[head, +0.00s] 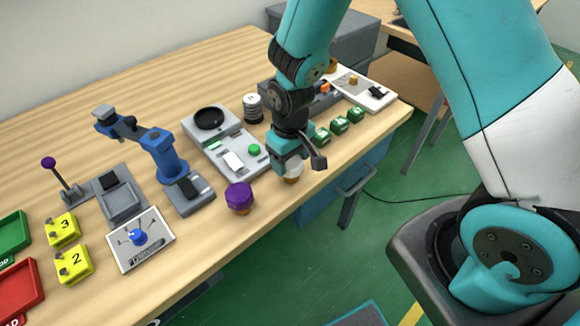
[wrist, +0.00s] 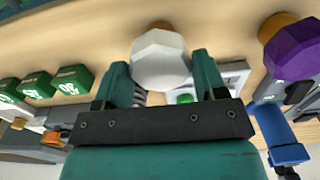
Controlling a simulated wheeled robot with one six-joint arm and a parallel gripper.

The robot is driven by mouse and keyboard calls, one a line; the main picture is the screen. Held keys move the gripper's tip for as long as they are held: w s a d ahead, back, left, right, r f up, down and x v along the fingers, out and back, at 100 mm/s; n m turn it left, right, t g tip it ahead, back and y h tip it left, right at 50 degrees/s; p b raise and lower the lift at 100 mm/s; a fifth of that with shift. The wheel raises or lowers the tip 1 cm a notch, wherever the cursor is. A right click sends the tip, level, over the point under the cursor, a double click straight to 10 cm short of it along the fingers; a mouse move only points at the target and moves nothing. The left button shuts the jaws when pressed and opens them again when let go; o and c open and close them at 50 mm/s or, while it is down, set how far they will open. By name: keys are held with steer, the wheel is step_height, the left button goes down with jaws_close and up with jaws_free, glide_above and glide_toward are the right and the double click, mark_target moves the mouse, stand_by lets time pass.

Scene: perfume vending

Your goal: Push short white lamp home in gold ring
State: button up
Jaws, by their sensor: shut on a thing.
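The short white lamp (wrist: 160,62) is a faceted white knob, seen between the two fingers of my gripper (wrist: 161,66) in the wrist view. In the head view the lamp (head: 293,173) shows just below my gripper (head: 290,162), near the table's front edge. A gold ring (wrist: 158,26) shows at the lamp's far end in the wrist view, mostly hidden behind it. In the head view a sliver of the ring (head: 291,182) shows under the lamp. I cannot tell how deep the lamp sits in the ring.
A taller-looking purple lamp (head: 239,195) stands in its own gold base to the left. Several green blocks (head: 339,125) stand to the right. A grey-white scale (head: 222,135) and a blue press-like device (head: 162,155) stand behind and left. The table's front edge is close.

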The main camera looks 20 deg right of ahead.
mark_target(291, 161)
steer(key=shift+r, duration=0.15)
steer(key=shift+r+p, duration=2.1)
steer(key=shift+r, duration=0.25)
